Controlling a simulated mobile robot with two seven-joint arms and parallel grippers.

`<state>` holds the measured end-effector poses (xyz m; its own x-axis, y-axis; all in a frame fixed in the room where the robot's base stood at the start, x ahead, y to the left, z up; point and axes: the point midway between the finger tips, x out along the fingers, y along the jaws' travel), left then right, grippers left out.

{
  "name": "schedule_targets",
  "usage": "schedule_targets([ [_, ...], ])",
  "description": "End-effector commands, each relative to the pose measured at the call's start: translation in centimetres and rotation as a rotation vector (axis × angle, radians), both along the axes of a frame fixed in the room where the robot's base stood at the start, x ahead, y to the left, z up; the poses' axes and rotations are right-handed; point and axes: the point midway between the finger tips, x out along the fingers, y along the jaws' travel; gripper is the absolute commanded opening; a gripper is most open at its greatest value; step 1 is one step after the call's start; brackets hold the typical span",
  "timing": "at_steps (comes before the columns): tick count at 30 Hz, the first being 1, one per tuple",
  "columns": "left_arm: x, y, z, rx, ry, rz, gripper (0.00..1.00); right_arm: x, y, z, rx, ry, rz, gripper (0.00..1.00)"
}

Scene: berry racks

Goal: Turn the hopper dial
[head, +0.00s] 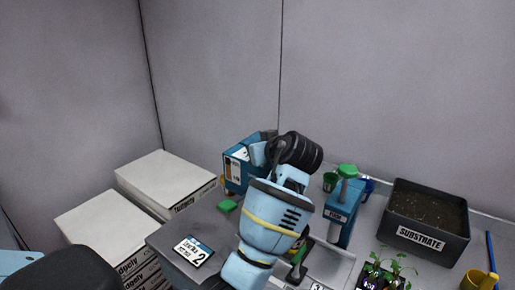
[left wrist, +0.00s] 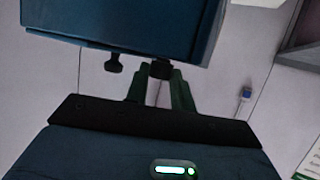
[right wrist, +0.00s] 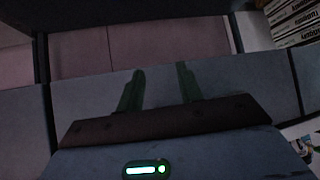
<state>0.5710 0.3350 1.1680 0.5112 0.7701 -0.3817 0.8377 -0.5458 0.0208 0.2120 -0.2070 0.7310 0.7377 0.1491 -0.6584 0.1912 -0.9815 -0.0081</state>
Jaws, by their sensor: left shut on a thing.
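A blue box (left wrist: 130,28), seemingly the hopper, fills the top of the left wrist view. A dark knob (left wrist: 161,69) is under its lower edge, between the tips of my left gripper (left wrist: 160,80), which is shut on it. A second dark knob (left wrist: 114,63) hangs to the left, untouched. In the head view a blue box with a label (head: 236,170) stands at the back, partly hidden by my arm, which also hides the left fingertips. My right gripper (right wrist: 158,80) is open and empty in the right wrist view, facing grey panels.
White stacked boxes (head: 165,180) stand at left. A blue pump (head: 340,215) with a green top and a black substrate tray (head: 428,238) stand right of my arm. A number 2 card (head: 193,251) and a green item (head: 227,206) lie on the grey surface.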

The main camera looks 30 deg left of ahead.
Motion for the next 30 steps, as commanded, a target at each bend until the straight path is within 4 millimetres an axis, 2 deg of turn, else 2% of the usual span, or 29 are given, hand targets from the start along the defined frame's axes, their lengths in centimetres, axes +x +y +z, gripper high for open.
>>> schedule_targets([
  [20,0.11,-0.09,-0.22,-0.004,0.004,0.062,0.01,-0.04,0.01,-0.04,0.001,0.001,-0.001,0.36],
  [21,0.12,-0.09,-0.23,-0.004,0.004,0.062,0.27,-0.04,0.01,-0.04,0.001,0.001,-0.001,0.36],
  [25,0.1,-0.07,-0.19,-0.003,0.003,0.062,0.44,-0.02,0.02,-0.02,0.001,0.001,-0.001,0.36],
  [30,0.1,-0.05,-0.11,-0.001,0.002,0.062,0.46,0.0,0.02,0.0,0.001,0.0,-0.001,0.36],
])
